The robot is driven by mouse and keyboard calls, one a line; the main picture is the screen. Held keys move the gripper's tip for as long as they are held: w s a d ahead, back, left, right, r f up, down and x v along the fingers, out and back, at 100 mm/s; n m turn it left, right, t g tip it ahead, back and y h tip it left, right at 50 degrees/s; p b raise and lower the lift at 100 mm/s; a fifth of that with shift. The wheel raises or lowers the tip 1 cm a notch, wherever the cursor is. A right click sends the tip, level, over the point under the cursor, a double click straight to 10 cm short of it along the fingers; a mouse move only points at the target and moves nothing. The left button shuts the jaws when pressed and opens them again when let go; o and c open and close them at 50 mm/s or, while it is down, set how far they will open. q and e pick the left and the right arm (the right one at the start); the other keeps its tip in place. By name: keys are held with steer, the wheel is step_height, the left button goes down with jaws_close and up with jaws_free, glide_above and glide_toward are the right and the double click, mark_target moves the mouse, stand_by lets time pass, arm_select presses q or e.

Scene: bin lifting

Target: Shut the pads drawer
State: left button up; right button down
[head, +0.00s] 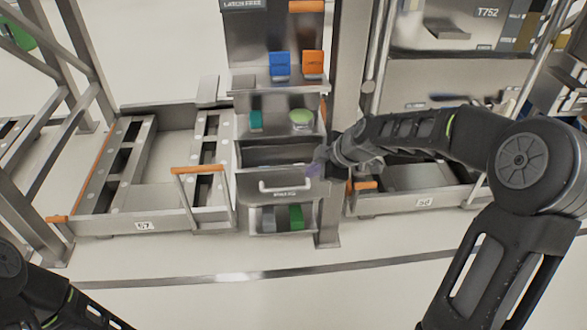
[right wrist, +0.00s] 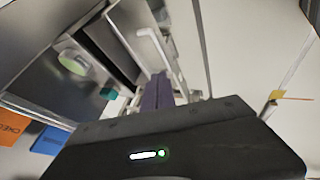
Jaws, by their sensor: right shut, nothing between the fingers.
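The pads drawer (head: 258,189) is in the middle of the steel station in the head view, with a light bar handle and a small label on its front. It stands pulled out, and its dark interior shows behind the front. My right gripper (head: 314,168) is shut and empty at the drawer's right front corner, beside the handle. I cannot tell whether it touches the drawer. In the right wrist view the purple fingers (right wrist: 160,92) are together near the handle (right wrist: 154,46). My left gripper is out of view; only part of that arm shows at lower left.
An open compartment below holds a green block (head: 296,217). A steel post (head: 329,225) stands right of the drawer. The floor in front is clear.

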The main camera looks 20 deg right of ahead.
glide_toward(287, 175)
step_height(287, 175, down, 4)
steer(key=s+a, duration=0.1)
steer(key=a, duration=0.1)
steer(key=shift+w+d+r, duration=0.1)
steer(key=shift+w, duration=0.45)
steer(key=shift+w+d+r, duration=0.1)
steer(key=shift+w+d, duration=0.05)
steer(key=shift+w, duration=0.35)
steer(key=shift+w+d, duration=0.15)
steer(key=shift+w, duration=0.6)
